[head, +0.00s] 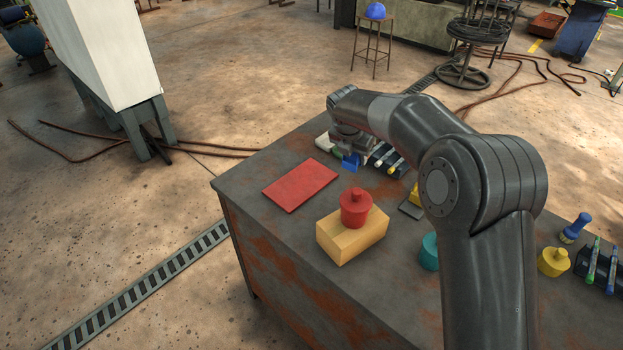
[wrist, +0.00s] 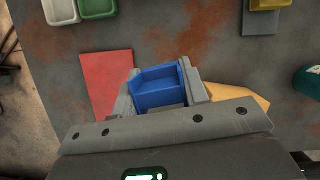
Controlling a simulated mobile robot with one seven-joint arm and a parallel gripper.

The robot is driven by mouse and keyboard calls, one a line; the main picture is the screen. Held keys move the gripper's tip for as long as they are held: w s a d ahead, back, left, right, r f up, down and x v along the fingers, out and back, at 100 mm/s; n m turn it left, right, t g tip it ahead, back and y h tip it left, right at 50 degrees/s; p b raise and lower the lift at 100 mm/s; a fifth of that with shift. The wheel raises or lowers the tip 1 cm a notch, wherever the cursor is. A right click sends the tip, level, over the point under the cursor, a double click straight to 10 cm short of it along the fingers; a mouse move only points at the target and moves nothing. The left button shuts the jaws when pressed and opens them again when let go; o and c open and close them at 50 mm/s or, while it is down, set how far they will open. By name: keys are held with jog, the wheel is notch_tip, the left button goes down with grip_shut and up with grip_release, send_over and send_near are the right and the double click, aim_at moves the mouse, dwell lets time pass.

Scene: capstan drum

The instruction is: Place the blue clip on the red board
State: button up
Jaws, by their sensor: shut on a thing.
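The blue clip (head: 350,161) is in my gripper (head: 349,148), above the table near the red board's far right corner. In the wrist view the blue clip (wrist: 160,88) sits between the two grey fingers of my gripper (wrist: 163,90), which is shut on it. The red board (head: 300,184) lies flat on the table's left part, with nothing on it. In the wrist view the red board (wrist: 106,78) is left of the clip, partly hidden by my gripper. The clip appears raised; its exact height is hard to tell.
A red knobbed cylinder (head: 355,208) stands on a yellow block (head: 352,240) in front of the board. White (wrist: 60,10) and green (wrist: 98,8) trays lie beyond it. A teal pot (head: 429,252) and yellow pot (head: 553,262) stand to the right.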

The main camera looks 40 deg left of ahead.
jog(key=s+n+y, duration=0.1)
jog(key=s+n, duration=0.2)
jog(key=s, duration=0.2)
send_over(304, 187)
jog(key=s, duration=0.2)
jog(key=f, duration=0.4)
jog(key=d+f, duration=0.1)
jog(key=f, duration=0.1)
jog(key=shift+w, duration=0.2)
jog(key=shift+a+f, duration=0.1)
jog(key=shift+a, duration=0.05)
jog(key=shift+f, duration=1.95)
jog(key=shift+f, duration=0.1)
jog(key=o, duration=0.9)
jog(key=shift+o, duration=0.2)
jog(key=v, duration=1.2)
